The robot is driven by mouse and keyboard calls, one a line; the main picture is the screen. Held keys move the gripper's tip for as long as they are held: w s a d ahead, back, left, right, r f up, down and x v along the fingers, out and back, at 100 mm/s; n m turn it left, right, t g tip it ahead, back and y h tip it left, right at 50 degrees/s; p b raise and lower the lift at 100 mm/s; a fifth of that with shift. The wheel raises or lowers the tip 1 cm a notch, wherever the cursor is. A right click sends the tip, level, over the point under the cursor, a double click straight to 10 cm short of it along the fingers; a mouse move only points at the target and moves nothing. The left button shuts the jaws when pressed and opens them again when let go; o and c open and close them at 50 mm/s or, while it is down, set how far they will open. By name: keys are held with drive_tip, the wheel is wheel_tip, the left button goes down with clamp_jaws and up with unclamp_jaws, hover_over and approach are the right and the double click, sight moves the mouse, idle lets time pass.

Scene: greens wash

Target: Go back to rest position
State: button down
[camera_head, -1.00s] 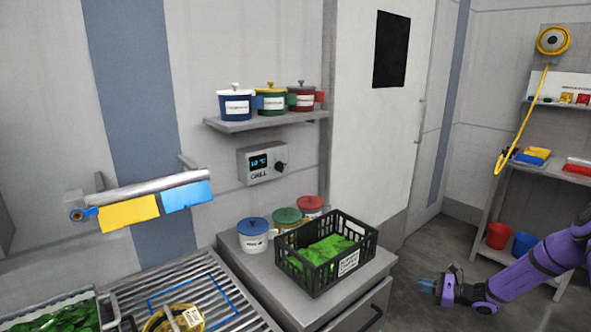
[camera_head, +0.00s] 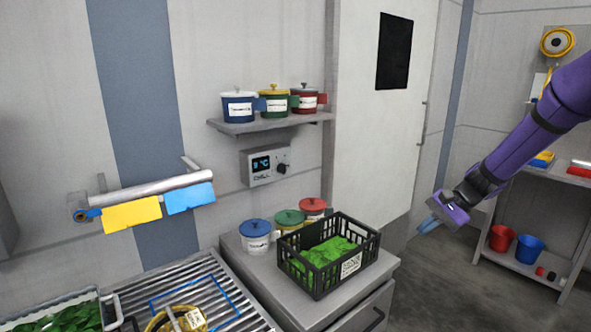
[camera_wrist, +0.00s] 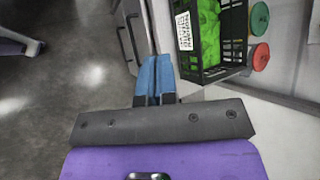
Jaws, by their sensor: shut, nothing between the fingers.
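My gripper (camera_head: 427,224) hangs in the air to the right of the counter in the head view, at the end of my raised purple arm. Its blue fingers are together with nothing between them. In the wrist view the shut fingers (camera_wrist: 154,78) point toward the counter's drawer front, with the crate to their right. The black crate (camera_head: 314,284) of green leaves (camera_head: 330,252) stands on the grey counter (camera_head: 386,262), apart from the gripper. The crate also shows in the wrist view (camera_wrist: 233,40).
Lidded pots with blue (camera_head: 254,227), green (camera_head: 289,217) and red (camera_head: 313,205) lids stand behind the crate. A rack with buckets (camera_head: 502,238) stands at the right. A ribbed drainer (camera_head: 222,292) lies at lower left. Open floor (camera_head: 430,290) is right of the counter.

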drive_tip(key=s+a+r+n+t+h, duration=0.1)
drive_tip(key=s+a+r+n+h, duration=0.15)
drive_tip(key=s+r, duration=0.5)
drive_tip(key=s+a+r+n+h, duration=0.1)
drive_tip(key=s+r+n+h, duration=0.2)
drive_tip(key=s+r, duration=0.45)
drive_tip(key=s+d+r+n+t+h, duration=0.1)
drive_tip(key=s+r+n+t+h, duration=0.2)
drive_tip(key=s, duration=1.4)
drive_tip(key=shift+s+d+r+t, duration=0.25)
drive_tip(key=shift+r+t, duration=0.15)
drive_tip(key=shift+r, duration=0.1)
drive_tip(key=shift+n, duration=0.25)
